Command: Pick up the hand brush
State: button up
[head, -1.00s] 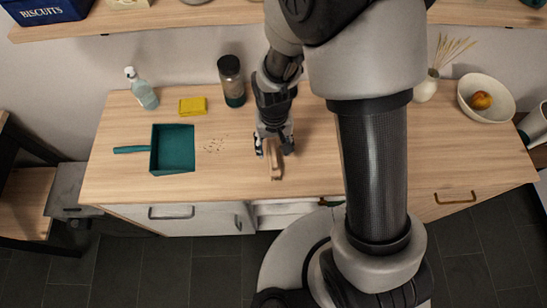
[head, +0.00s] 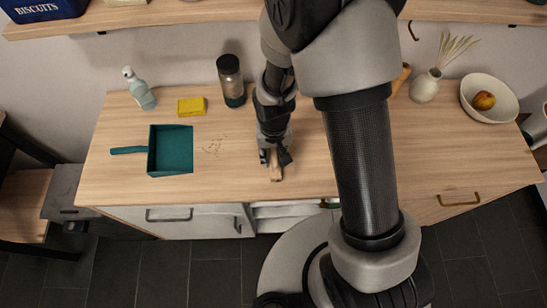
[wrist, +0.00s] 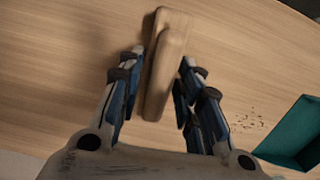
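The hand brush has a pale wooden body and lies on the wooden counter near its front edge in the head view (head: 276,174). In the wrist view the brush (wrist: 161,75) runs lengthwise between my two fingers, its far end beyond the fingertips. My gripper (head: 275,158) points down over the brush. In the wrist view the gripper (wrist: 162,62) is open, one finger on each side of the brush, with narrow gaps. Any bristles are hidden beneath the body.
A teal dustpan (head: 171,150) lies left, with crumbs (head: 213,146) beside it. A yellow sponge (head: 191,106), a spray bottle (head: 140,89) and a dark jar (head: 231,80) stand behind. A bowl (head: 489,98) is far right. The counter around the brush is clear.

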aim_at(273, 153)
jog(key=c, duration=0.6)
jog(key=shift+c, duration=0.2)
notch_tip(273, 153, up, 20)
jog(key=p, duration=0.5)
jog(key=shift+p, duration=0.35)
